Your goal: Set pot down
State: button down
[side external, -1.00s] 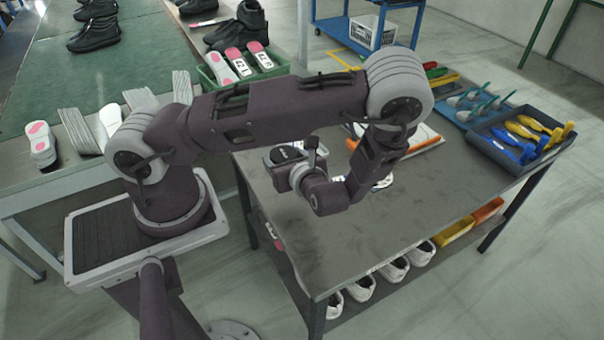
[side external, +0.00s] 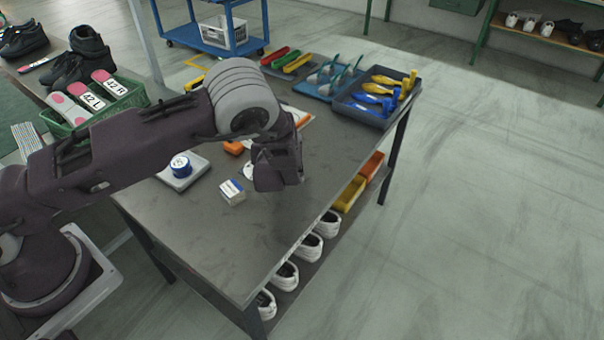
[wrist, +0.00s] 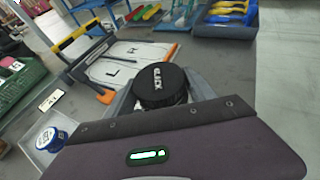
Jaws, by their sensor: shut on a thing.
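A pot with a black, lettered lid (wrist: 160,80) sits between the grey fingers of my gripper (wrist: 163,101) in the wrist view. My gripper is shut on it. In the side view my wrist (side external: 277,165) is low over the middle of the table (side external: 205,235). It hides the fingertips and the held pot there, so I cannot tell whether the pot touches the table. A pot with a blue lid (side external: 180,166) stands on a pale square tray (side external: 193,177) to the left; it also shows in the wrist view (wrist: 50,138).
A small white and blue box (side external: 232,191) stands left of my wrist. A board with orange clamps (wrist: 125,62) lies beyond the pot. A tray of blue and yellow tools (side external: 375,105) is at the far right. The table's front is clear.

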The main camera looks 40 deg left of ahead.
jog(key=w+d+r+m+t+h, duration=0.1)
jog(key=w+d+m+h, duration=0.1)
jog(key=w+d, duration=0.15)
jog(key=f, duration=0.9)
jog(key=shift+w+f, duration=0.2)
jog(key=shift+w, duration=0.1)
jog(key=shift+f, duration=0.15)
jog(key=shift+c, duration=1.6)
grip_release()
jog(key=shift+s, duration=0.1)
jog(key=v, duration=1.2)
